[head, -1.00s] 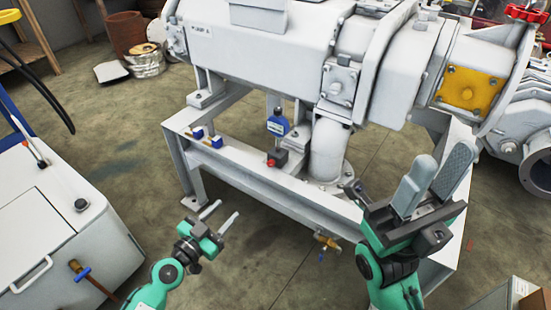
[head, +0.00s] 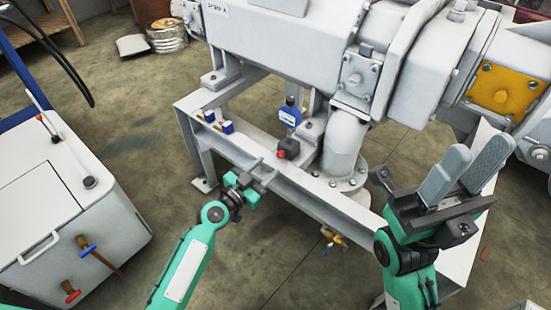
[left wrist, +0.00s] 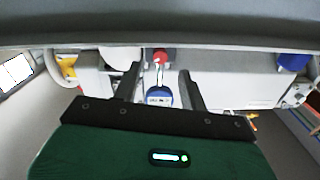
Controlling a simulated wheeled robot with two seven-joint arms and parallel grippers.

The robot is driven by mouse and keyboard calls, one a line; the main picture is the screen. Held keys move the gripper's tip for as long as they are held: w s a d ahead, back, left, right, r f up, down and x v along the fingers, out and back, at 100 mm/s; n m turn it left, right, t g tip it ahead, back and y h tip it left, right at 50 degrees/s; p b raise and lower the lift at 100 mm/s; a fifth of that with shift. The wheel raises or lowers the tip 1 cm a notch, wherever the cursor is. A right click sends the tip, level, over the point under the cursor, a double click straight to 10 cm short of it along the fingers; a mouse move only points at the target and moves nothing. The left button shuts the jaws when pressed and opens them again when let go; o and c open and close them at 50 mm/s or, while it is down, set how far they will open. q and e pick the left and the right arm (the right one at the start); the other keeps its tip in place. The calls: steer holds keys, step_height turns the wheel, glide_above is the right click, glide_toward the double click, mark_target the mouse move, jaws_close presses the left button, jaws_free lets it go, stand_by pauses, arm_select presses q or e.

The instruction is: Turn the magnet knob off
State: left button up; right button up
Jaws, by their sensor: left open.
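The magnet knob (head: 281,154) is red and sits on the left face of a small black magnet base (head: 291,148) on the pump frame's rail. A blue dial gauge (head: 290,116) stands above the base. My left gripper (head: 264,170) is open and empty, just left of and below the knob, apart from it. In the left wrist view the red knob (left wrist: 160,53) shows between the two open fingers, beyond their tips, with the blue gauge (left wrist: 159,96) also between the fingers. My right gripper (head: 477,157) is open and empty at the right.
The white pump frame (head: 245,155) carries small blue-and-brass fittings (head: 226,127) left of the magnet base. A white pipe (head: 343,147) stands close to its right. A brass valve (head: 332,238) sits below the rail. A white cabinet (head: 50,205) stands at the left.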

mark_target(279, 156)
arm_select(q)
steer(key=shift+x, duration=2.6)
steer(key=shift+a, duration=0.1)
jaws_close()
steer(key=n, duration=0.3)
steer(key=shift+n, duration=1.8)
